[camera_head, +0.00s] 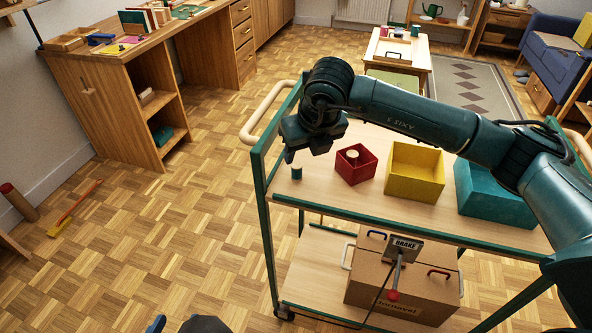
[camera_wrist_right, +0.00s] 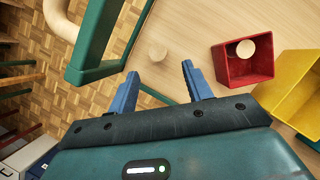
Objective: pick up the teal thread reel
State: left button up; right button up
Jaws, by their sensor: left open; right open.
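The teal thread reel (camera_head: 297,172) stands upright at the left end of the trolley's top board. My left gripper (camera_head: 175,323) shows only partly at the bottom edge of the head view, open and away from the trolley.
A red box (camera_head: 356,176) holding a round pale-topped item stands right of the reel. A yellow box (camera_head: 414,187) and a teal box (camera_head: 492,205) follow further right. The trolley's green end frame and pale handle (camera_head: 246,129) are close on the left. A cardboard box (camera_head: 362,290) sits below.

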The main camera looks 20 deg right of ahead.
aim_at(297, 165)
jog(key=x, duration=0.8)
jog(key=shift+w+a, duration=0.15)
jog(key=shift+w, duration=0.05)
jog(key=c, duration=1.1)
